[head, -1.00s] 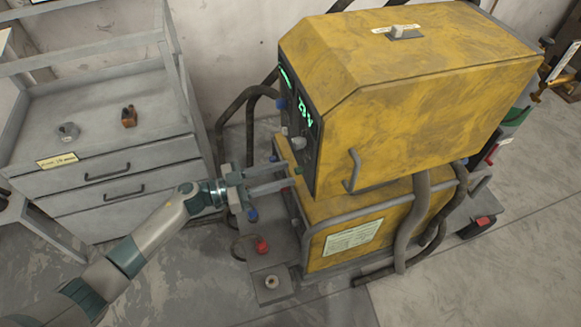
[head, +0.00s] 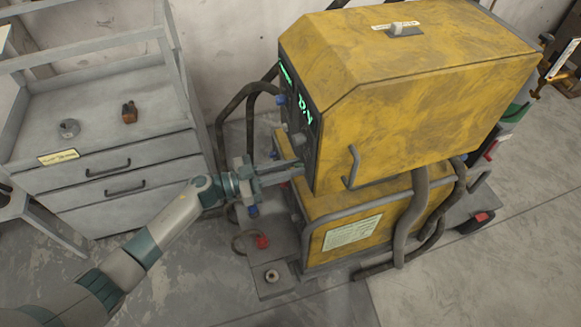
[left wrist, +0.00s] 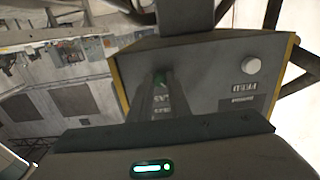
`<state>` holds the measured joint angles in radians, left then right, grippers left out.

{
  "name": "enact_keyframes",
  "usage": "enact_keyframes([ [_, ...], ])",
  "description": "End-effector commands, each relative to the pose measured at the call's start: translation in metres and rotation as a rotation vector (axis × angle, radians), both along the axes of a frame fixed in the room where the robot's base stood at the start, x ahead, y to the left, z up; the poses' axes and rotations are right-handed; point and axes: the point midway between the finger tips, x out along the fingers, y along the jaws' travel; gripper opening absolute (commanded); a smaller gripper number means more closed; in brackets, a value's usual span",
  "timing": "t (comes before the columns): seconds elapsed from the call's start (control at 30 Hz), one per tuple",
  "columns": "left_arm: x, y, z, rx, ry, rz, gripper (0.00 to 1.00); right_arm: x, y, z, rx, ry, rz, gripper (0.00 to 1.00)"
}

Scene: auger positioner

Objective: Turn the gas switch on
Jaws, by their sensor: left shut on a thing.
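The yellow machine (head: 430,105) has a dark front panel (head: 301,130) with lit green readouts; the panel also shows in the left wrist view (left wrist: 215,80). My left gripper (head: 298,168) reaches the lower part of this panel from the left, with its fingers close together. A white round knob (left wrist: 252,65) sits apart on the same panel. My right gripper is not in view.
A grey drawer cabinet (head: 110,170) stands left of the machine, with small parts on top. Dark hoses (head: 224,125) run behind my gripper. A low base plate with a red knob (head: 262,242) lies below my arm. Open floor is at the front.

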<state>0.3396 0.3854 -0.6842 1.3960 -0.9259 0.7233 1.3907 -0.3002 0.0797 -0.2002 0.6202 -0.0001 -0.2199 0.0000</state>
Motion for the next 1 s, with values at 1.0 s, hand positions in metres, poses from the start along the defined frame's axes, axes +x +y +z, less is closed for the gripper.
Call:
enact_keyframes([
  [1.0, -0.001, 0.0, -0.002, 0.191, -0.593, 0.0, 0.0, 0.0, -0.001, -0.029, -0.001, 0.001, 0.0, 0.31],
])
